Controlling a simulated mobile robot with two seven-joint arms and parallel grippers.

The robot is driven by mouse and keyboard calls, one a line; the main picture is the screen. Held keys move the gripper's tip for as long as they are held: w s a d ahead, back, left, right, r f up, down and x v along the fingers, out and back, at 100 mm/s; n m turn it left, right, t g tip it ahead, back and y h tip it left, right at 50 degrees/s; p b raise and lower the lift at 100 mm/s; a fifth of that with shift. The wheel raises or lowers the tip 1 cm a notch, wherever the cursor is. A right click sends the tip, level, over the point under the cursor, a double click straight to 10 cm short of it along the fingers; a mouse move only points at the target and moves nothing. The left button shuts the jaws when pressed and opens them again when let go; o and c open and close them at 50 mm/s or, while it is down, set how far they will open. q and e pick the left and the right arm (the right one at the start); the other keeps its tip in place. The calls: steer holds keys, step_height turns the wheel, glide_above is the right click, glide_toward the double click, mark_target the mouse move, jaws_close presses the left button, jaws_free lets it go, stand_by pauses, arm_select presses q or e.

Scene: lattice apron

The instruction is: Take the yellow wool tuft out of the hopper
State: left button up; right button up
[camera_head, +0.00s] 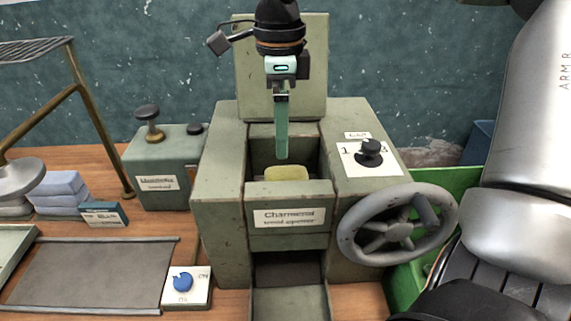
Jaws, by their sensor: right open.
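The yellow wool tuft (287,173) lies in the hopper (260,190) of the green wool opener, just behind the hopper's front wall. Its lower part is hidden by that wall. My right gripper (281,153) points down into the hopper mouth from above, its fingers seen nearly edge-on. It is open and holds nothing that I can see. The fingertips are just above and behind the tuft in the picture; whether they touch it I cannot tell. My left gripper is out of view.
A grey handwheel (397,224) and a black selector knob (369,152) are on the machine's right. A green crate (457,183) stands beyond the wheel, partly behind my right arm. A blue dial (182,282), a grey box (163,163) and folded blue cloths (60,189) are at left.

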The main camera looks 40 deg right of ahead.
mark_target(279, 171)
step_height(279, 171, down, 11)
steer(key=shift+w+a+r+p, duration=0.1)
steer(key=shift+a+r+p, duration=0.1)
steer(key=shift+p, duration=0.4)
steer(key=shift+c, duration=0.4)
steer(key=c, duration=1.3)
